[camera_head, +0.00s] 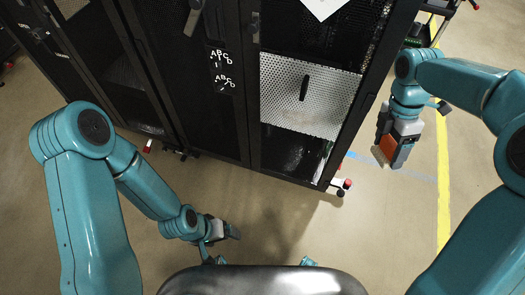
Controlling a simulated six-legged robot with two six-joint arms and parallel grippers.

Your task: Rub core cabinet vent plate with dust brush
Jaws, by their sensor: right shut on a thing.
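The dust brush (389,146) shows as a small orange-red block with a paler edge. My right gripper (396,152) is shut on it, to the right of the cabinet and apart from it. Its fingers hide part of the brush. The vent plate (285,92), a pale perforated panel with a dark upright handle or slot, sits in the front of the core cabinet (216,125). My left gripper (222,240) is low in the picture, in front of the cabinet and away from the plate; its jaw opening is not clear.
The black cabinet has lettered labels (219,68) and a white sheet (322,8) above the plate. A red-and-white caster (341,187) stands at its lower right corner. The beige floor (350,235) in front is clear, with a yellow line (443,190) at right.

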